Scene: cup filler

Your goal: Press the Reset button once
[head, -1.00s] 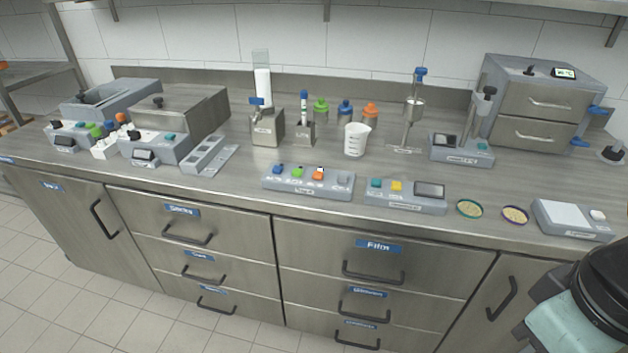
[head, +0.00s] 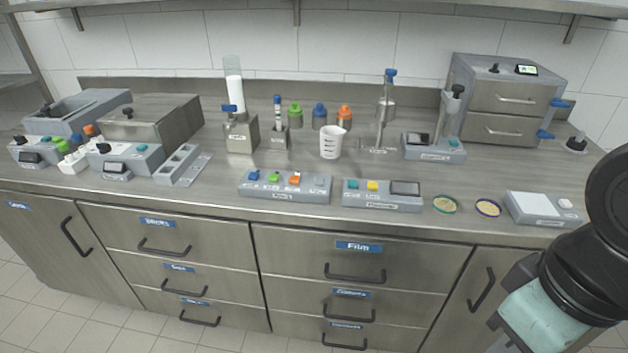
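No lettering that says Reset can be read in the head view, so I cannot tell which button is the Reset button. A grey button panel (head: 284,195) near the counter's front edge carries a blue button (head: 254,175), a green button (head: 274,178) and an orange button (head: 295,179). To its right, a second grey panel (head: 381,204) has a teal button (head: 352,184), a yellow button (head: 372,186) and a dark display (head: 405,188). Part of my arm shows at the right edge; my gripper is out of view.
Two round dishes, one green-rimmed (head: 444,204) and one blue-rimmed (head: 488,208), and a flat scale (head: 541,208) lie right of the panels. A white measuring cup (head: 331,143) stands behind. A two-drawer grey unit (head: 503,98) stands back right. More button units sit at far left.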

